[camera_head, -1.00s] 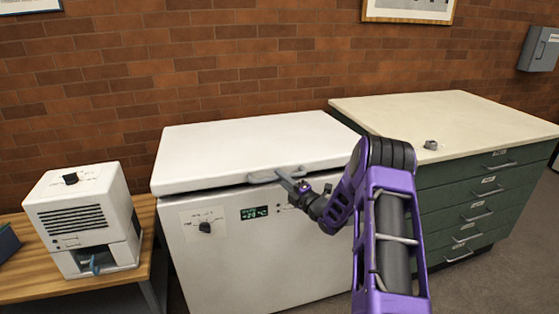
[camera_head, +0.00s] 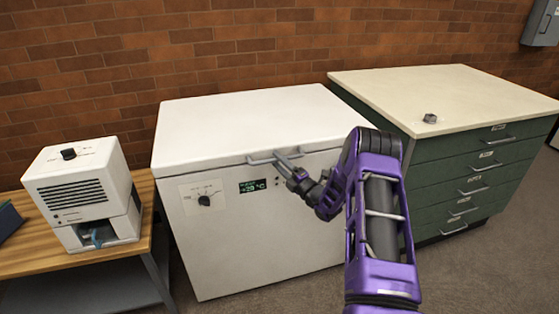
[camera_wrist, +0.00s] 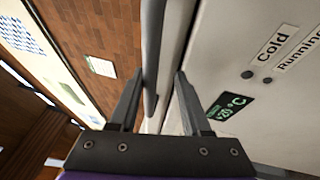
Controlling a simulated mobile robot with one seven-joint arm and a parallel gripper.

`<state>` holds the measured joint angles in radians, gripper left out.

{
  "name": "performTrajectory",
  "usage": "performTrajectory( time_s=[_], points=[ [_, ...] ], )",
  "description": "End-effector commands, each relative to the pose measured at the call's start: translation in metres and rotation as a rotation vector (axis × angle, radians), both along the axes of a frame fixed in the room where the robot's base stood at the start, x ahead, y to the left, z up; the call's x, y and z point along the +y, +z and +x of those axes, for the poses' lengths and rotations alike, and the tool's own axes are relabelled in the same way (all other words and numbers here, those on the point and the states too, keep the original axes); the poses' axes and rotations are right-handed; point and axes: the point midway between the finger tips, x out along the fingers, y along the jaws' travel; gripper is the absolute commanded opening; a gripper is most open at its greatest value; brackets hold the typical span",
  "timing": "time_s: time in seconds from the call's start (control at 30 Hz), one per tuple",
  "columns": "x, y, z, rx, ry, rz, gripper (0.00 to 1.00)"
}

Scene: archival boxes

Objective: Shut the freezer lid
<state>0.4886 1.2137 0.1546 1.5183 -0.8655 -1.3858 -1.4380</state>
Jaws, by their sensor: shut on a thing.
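The white chest freezer (camera_head: 240,245) stands in the middle of the head view, its lid (camera_head: 240,122) lying down along the top of the body. A thin dark seam shows under the lid's front edge. The grey bar handle (camera_head: 260,161) sits at the middle of that front edge. My gripper (camera_head: 284,163) is shut on the handle. In the wrist view the handle (camera_wrist: 153,55) runs between my fingers (camera_wrist: 160,92), with the white freezer front (camera_wrist: 240,60) to the right. The part of the handle behind my fingers is hidden.
A white device (camera_head: 85,190) stands on a wooden bench (camera_head: 25,255) to the left. Brick wall (camera_head: 230,50) rises behind; open floor (camera_head: 460,280) in front.

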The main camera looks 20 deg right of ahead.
Motion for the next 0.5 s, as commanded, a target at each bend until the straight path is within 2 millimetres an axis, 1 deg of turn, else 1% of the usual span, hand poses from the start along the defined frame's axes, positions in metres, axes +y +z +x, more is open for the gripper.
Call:
performTrajectory(
  time_s=[0.03, 0.33, 0.43, 0.5],
  points=[
    [0.001, -0.005, -0.001, 0.009, 0.002, -0.001, 0.32],
    [0.000, -0.003, -0.002, 0.006, 0.001, -0.001, 0.32],
    [-0.004, -0.004, -0.009, 0.008, 0.000, -0.001, 0.32],
    [-0.009, -0.006, -0.019, 0.008, -0.001, -0.002, 0.32]
  ],
)
